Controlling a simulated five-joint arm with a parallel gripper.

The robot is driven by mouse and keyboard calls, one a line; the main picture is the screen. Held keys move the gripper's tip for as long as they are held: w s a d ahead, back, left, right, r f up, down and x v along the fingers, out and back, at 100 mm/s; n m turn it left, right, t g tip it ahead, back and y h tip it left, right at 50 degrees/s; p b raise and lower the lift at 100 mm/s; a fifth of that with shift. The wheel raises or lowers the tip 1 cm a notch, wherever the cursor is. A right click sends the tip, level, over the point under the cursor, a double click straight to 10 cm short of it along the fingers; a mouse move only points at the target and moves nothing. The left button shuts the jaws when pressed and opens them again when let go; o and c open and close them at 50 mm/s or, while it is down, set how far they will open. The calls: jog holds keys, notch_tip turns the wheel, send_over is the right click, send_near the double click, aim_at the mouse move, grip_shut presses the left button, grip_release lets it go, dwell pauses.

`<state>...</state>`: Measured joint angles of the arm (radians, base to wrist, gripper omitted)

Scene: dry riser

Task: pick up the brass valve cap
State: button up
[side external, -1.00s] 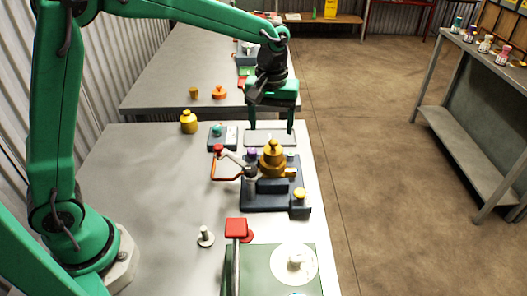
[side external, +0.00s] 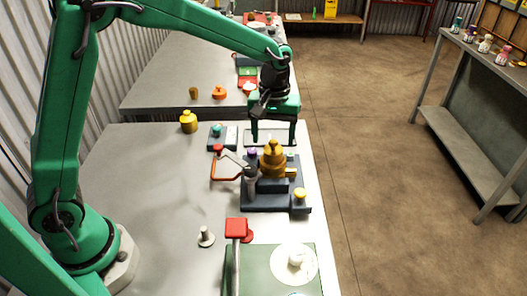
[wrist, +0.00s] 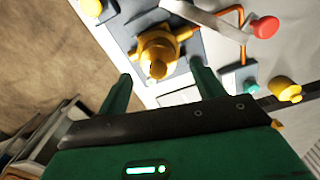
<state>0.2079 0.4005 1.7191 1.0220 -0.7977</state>
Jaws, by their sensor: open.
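The brass valve cap (side external: 272,161), a stepped gold piece with a narrow top and side lugs, sits upright on a dark blocky base (side external: 262,205) in the side external view. It also shows in the wrist view (wrist: 158,48), just beyond the gap between the fingers. My gripper (side external: 273,141) is open and empty, pointing down, with its fingertips near the height of the cap's top. It appears just behind the cap in the side external view. The fingers (wrist: 160,72) stand apart to either side of the cap in the wrist view, with no contact visible.
A small yellow knob (side external: 300,194) sits on the base's front right. A yellow bottle-like piece (side external: 188,122) stands farther back left. A red-topped post (side external: 236,229) is nearer. The table's left middle is clear.

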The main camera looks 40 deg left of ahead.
aim_at(274, 141)
jog(key=shift+d+f, duration=0.1)
jog(key=shift+f, duration=2.2)
jog(key=c, duration=1.1)
jog(key=shift+c, duration=0.2)
jog(key=shift+r, duration=0.2)
jog(key=shift+r, duration=0.5)
jog(key=r, duration=0.3)
jog(key=shift+s+d+r, duration=0.1)
jog(key=shift+s+d, duration=0.1)
jog(key=shift+d, duration=0.05)
jog(key=s+d+r, duration=0.6)
jog(key=s+d, duration=0.1)
jog(key=d, duration=0.1)
jog(key=shift+s+r, duration=0.25)
jog(key=shift+s, duration=0.1)
